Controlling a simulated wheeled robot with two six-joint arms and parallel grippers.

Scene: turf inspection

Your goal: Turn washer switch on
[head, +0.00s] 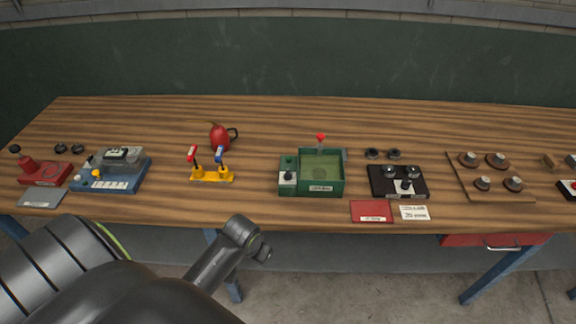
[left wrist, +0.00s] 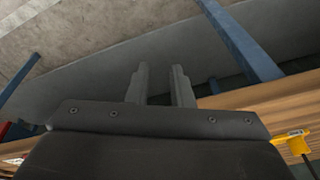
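A green box-like unit (head: 336,187) with an open basin stands near the middle front of the table in the head view. It looks like the washer, but its label is too small to read. A pale plate with a black knob, possibly its switch (head: 288,177), is on its left part; its setting cannot be told. A red-topped lever (head: 320,139) stands at its back. My left gripper (left wrist: 160,68) shows two parted, empty fingers in the left wrist view. My right gripper is not seen.
The wooden table (head: 265,217) also holds a yellow stand (head: 212,179) with red and blue handles, a red kettle (head: 219,137), a black two-knob panel (head: 415,191) and a red card (head: 371,211). A blue table leg (left wrist: 240,40) is near my left gripper.

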